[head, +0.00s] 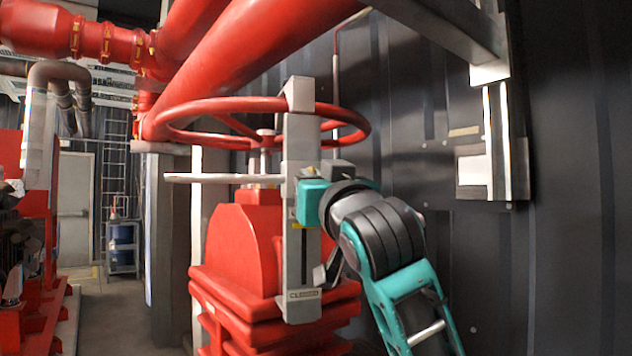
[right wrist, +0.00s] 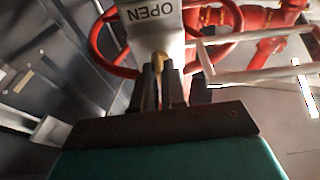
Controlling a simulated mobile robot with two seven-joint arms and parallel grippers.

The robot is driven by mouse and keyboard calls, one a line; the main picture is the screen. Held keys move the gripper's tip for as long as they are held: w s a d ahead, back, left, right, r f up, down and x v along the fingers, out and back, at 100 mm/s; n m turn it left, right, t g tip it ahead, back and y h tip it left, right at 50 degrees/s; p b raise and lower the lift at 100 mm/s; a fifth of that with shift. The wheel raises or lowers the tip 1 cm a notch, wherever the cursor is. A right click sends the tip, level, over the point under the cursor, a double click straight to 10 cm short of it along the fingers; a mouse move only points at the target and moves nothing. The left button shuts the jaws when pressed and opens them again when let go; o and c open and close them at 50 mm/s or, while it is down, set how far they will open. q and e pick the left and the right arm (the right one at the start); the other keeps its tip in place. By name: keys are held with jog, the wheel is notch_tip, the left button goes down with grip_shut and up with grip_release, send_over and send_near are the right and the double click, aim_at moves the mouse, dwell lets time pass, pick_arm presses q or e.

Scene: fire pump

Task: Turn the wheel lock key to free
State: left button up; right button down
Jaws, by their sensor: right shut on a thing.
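The grey wheel lock (head: 302,150) is a tall upright bar hooked over the rim of the red handwheel (head: 190,108) in the head view. In the right wrist view its plate (right wrist: 165,36) reads OPEN, upside down. A small brass-coloured key (right wrist: 161,60) shows below that plate, partly hidden between the fingers. My right gripper (right wrist: 162,84) has its dark fingers closed around the key. In the head view my right arm comes from the lower right and its teal gripper body is against the lock; the fingers and key are hidden there. My left gripper is not in view.
A red valve body (head: 236,245) stands below the wheel. A pale horizontal bar (head: 222,178) sticks out left of the lock. Thick red pipes (head: 235,55) pass above. A dark ribbed wall (head: 575,190) is close on the right. Open floor (head: 118,315) lies at the left.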

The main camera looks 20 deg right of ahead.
jog(key=shift+s+d+r+m, duration=0.1)
jog(key=shift+r+m, duration=0.25)
jog(key=shift+m, duration=0.05)
jog(key=c, duration=1.6)
grip_release()
jog(key=o, duration=0.3)
jog(key=shift+f, duration=0.15)
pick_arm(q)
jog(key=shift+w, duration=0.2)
pick_arm(e)
jog(key=shift+f, duration=0.1)
pick_arm(q)
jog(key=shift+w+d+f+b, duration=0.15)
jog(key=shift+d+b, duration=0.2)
jog(key=shift+b, duration=0.35)
pick_arm(e)
jog(key=v, duration=1.2)
jog(key=shift+s+f, duration=0.15)
jog(key=shift+s, duration=0.15)
